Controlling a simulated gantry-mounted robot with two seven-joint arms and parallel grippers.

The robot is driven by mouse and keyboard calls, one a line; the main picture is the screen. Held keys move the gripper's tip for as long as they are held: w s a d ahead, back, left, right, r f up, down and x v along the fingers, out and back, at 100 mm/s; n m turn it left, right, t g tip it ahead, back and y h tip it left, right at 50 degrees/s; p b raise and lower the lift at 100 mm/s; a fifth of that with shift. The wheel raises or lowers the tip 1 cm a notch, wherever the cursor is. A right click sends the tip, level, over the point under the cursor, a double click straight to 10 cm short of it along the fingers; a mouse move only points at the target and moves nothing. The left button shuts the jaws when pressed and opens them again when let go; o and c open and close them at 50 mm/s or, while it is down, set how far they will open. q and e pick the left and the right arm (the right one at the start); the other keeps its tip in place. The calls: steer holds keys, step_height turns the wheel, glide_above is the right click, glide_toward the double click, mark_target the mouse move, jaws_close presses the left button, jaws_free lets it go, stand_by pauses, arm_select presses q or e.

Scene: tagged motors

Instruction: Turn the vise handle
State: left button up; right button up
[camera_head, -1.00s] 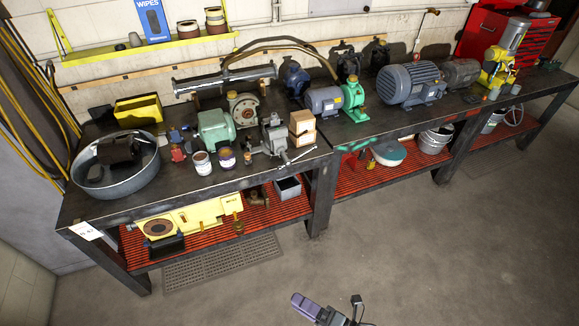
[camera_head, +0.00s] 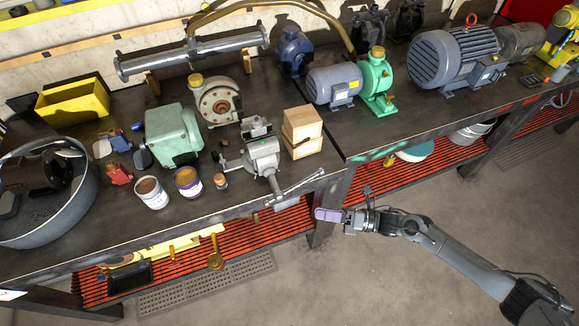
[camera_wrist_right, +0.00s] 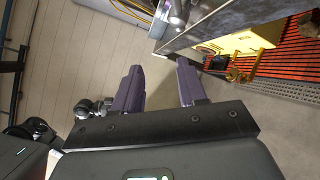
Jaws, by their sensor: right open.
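The grey vise (camera_head: 262,155) stands at the front edge of the workbench, beside a wooden block. Its handle (camera_head: 300,186) is a thin metal bar, slanting up to the right and sticking out past the bench edge. My right gripper (camera_head: 322,214) has purple fingers and hangs in front of the bench, just below and to the right of the handle, apart from it. In the right wrist view its fingers (camera_wrist_right: 160,88) are spread with nothing between them. Metal parts, seemingly the vise, show at the top there. My left gripper is not in view.
Wooden blocks (camera_head: 302,132), a purple-labelled can (camera_head: 187,183) and a white can (camera_head: 151,192) stand near the vise. The workbench edge (camera_head: 225,210) runs close behind my right gripper. A red-slatted lower shelf (camera_head: 262,237) lies below. The floor in front is clear.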

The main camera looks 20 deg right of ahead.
steer(key=b, duration=0.2)
glide_toward(293, 187)
steer(key=s+f, duration=0.1)
steer(key=f, duration=0.1)
steer(key=n+b, duration=0.1)
steer(key=b, duration=0.1)
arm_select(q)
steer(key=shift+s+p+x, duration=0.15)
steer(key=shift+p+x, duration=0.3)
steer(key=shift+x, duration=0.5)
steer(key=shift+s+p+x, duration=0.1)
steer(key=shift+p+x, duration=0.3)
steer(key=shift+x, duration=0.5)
arm_select(e)
steer(key=shift+n, duration=0.3)
steer(key=shift+w+d+r+x, duration=0.1)
steer(key=shift+w+r+x, duration=0.1)
steer(key=shift+x, duration=1.6)
steer(key=shift+w+d+r+x, duration=0.1)
steer(key=shift+r+x, duration=0.1)
steer(key=shift+x, duration=1.55)
steer(key=shift+w+d+r+x, duration=0.1)
steer(key=shift+r+x, duration=0.1)
steer(key=shift+x, duration=1.6)
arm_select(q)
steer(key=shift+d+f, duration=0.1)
arm_select(e)
jaws_close()
